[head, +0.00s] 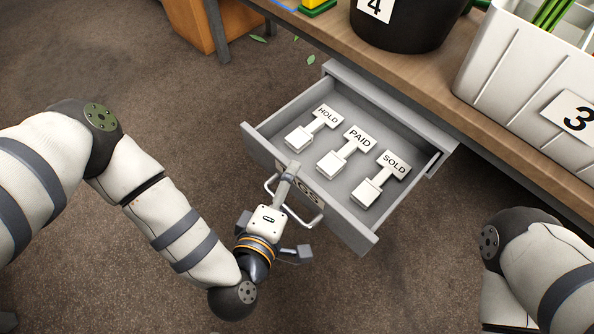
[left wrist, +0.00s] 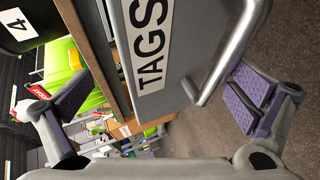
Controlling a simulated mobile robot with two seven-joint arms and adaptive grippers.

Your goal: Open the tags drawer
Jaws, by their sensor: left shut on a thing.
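The tags drawer (head: 368,238) stands pulled out from under the table, its inside in view. Its front carries a TAGS label (head: 297,183), which also shows large in the left wrist view (left wrist: 150,45). A metal bar handle (head: 317,218) is on the front and shows in the left wrist view (left wrist: 228,55). One finger lies over the handle's left end. In the drawer lie the HOLD tag (head: 328,116), the PAID tag (head: 358,138) and the SOLD tag (head: 394,163).
The wooden table (head: 420,75) bears a black bucket marked 4 (head: 410,30) and a white crate marked 3 (head: 510,75). An orange box (head: 205,25) stands on the floor behind. My right arm is at the lower right, its gripper out of view. Floor before the drawer is open.

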